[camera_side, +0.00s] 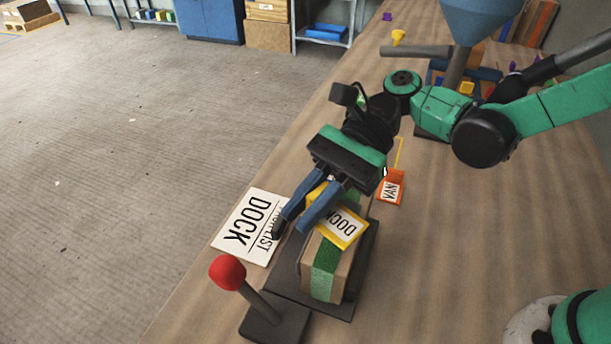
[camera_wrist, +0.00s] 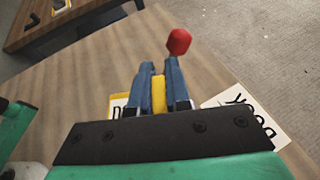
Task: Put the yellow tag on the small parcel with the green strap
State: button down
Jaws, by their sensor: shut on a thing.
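The small parcel (camera_side: 344,275) is a brown box with a green strap (camera_side: 324,272). It sits on a dark plate on the bench in the side view. The yellow tag (camera_side: 340,228) has a white face reading DOCK. My gripper (camera_side: 292,226) has blue fingers and is shut on the tag's yellow part, which shows between the fingers in the wrist view (camera_wrist: 158,95). The tag's face overlaps the upper parcel in the side view; I cannot tell whether it touches. The fingers and tag hide part of the parcel.
A red-knobbed lever (camera_side: 228,272) stands in front of the plate (camera_side: 283,278). A white DOCK sheet (camera_side: 240,228) lies left of the plate. An orange VAN tag (camera_side: 391,189) is behind the parcel. A blue funnel (camera_side: 478,18) stands at the back. Bench right of the parcel is clear.

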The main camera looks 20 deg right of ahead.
aim_at(308, 244)
jog(key=shift+f, duration=1.8)
jog(key=shift+f, duration=0.1)
jog(key=shift+f, duration=0.5)
jog(key=c, duration=0.8)
grip_release()
jog(key=shift+c, duration=0.2)
jog(key=shift+r, duration=0.1)
